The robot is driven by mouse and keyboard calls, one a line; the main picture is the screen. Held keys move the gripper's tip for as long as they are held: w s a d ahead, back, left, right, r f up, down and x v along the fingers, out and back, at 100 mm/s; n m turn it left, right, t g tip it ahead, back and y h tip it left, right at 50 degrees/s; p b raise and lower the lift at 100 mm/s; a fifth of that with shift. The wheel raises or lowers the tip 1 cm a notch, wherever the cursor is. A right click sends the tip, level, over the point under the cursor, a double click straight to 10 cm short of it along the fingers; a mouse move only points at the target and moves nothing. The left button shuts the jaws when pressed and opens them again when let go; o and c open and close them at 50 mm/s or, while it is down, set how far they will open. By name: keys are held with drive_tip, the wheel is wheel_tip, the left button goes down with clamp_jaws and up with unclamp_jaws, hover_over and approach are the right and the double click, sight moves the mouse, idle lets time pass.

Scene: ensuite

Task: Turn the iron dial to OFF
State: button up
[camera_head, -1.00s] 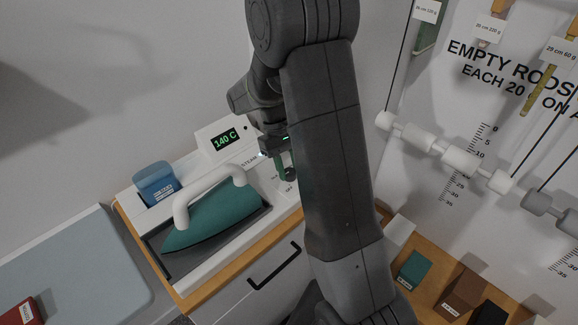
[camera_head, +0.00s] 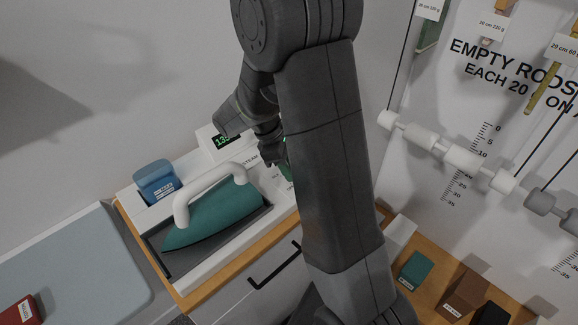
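The teal iron (camera_head: 215,215) with its white handle rests on a dark plate in the white station (camera_head: 190,277). A green-digit display (camera_head: 220,141) stands behind it, partly covered by my arm; its visible digits seem to begin with 13. The dial lies at the station's right side, where a bit of green (camera_head: 284,160) shows beside my arm; its setting is hidden. My gripper (camera_head: 274,158) is over that right end, pointing down by the dial. My arm hides most of its fingers, so I cannot tell whether it is open or touching the dial.
A blue box (camera_head: 156,181) sits at the station's back left. A grey-blue board (camera_head: 70,270) with a red block (camera_head: 22,312) is at left. A drawer with a black handle (camera_head: 274,266) is below. Several blocks and a hanging rod rig (camera_head: 460,157) are at right.

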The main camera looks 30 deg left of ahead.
drive_tip(key=shift+n, duration=0.3)
idle(0.4)
drive_tip(key=o, duration=1)
drive_tip(key=v, duration=1.3)
drive_tip(key=shift+s+a+r, duration=0.1)
drive_tip(key=shift+s+r, duration=0.1)
drive_tip(key=shift+r, duration=0.15)
drive_tip(key=x, duration=1.4)
drive_tip(key=shift+w, duration=0.15)
